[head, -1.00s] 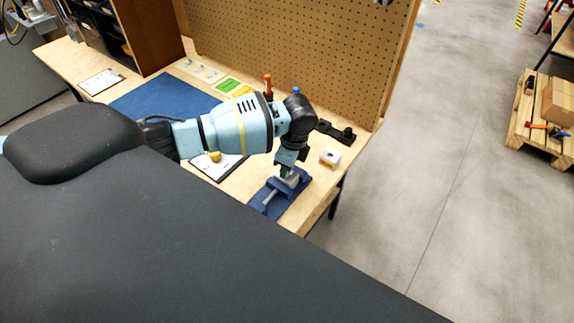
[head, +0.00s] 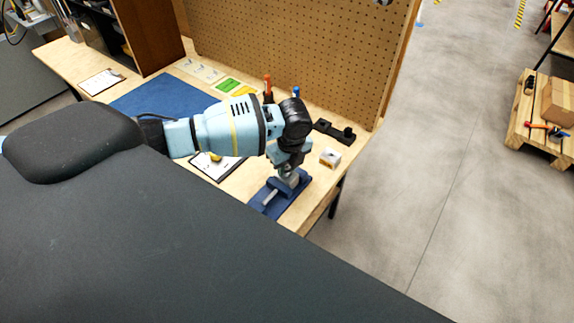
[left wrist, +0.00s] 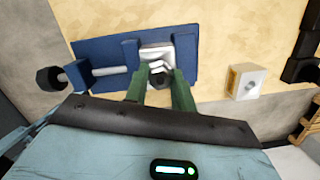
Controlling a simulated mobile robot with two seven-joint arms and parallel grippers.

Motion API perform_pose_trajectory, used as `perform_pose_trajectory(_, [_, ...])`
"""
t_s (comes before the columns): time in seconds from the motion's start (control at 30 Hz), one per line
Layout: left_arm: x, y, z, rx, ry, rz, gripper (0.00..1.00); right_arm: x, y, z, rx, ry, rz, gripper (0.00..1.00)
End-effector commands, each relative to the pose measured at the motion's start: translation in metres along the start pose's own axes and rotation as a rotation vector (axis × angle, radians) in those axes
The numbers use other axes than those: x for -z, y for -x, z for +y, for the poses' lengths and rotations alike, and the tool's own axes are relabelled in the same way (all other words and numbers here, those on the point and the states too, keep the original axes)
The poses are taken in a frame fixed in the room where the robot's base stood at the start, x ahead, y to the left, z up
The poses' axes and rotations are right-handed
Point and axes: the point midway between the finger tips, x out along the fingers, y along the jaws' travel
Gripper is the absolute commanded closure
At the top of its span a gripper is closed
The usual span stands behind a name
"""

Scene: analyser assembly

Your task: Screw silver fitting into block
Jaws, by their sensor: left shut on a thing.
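My left gripper (head: 287,169) points down over the blue vise (head: 270,195) at the table's front right corner. In the left wrist view its green fingers (left wrist: 160,88) are shut on the small silver fitting (left wrist: 158,68). A pale grey block (left wrist: 155,50) is clamped between the jaws of the vise (left wrist: 185,56). The fitting is at the block; the fingers hide much of it, and I cannot tell how deep it sits. In the head view the gripper mostly hides the fitting. My right gripper is not in view.
A white block with a tan face (head: 330,157) stands right of the vise, with a black bracket (head: 334,131) behind it. A clipboard (head: 215,166) lies left of the vise. A pegboard (head: 300,50) closes off the back. A blue mat (head: 160,95) lies further left.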

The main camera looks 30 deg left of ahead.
Motion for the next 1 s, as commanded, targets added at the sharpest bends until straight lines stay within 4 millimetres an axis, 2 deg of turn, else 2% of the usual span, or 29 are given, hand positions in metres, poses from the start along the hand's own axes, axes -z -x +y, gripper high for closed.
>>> perform_pose_trajectory(0.33, [-0.0005,0.001,-0.0005,0.006,-0.027,0.0,0.97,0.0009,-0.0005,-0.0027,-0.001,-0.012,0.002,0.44])
perform_pose_trajectory(0.7, [-0.0005,0.0006,0.0,0.053,-0.344,-0.001,0.97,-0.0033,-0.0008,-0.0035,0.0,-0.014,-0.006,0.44])
perform_pose_trajectory(0.97, [-0.0003,0.001,-0.0002,0.056,-0.357,-0.001,0.97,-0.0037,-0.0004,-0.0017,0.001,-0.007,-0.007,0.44])
perform_pose_trajectory(1.0, [-0.0003,0.0009,-0.0002,0.056,-0.357,-0.001,0.7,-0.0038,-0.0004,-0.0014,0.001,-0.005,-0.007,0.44])
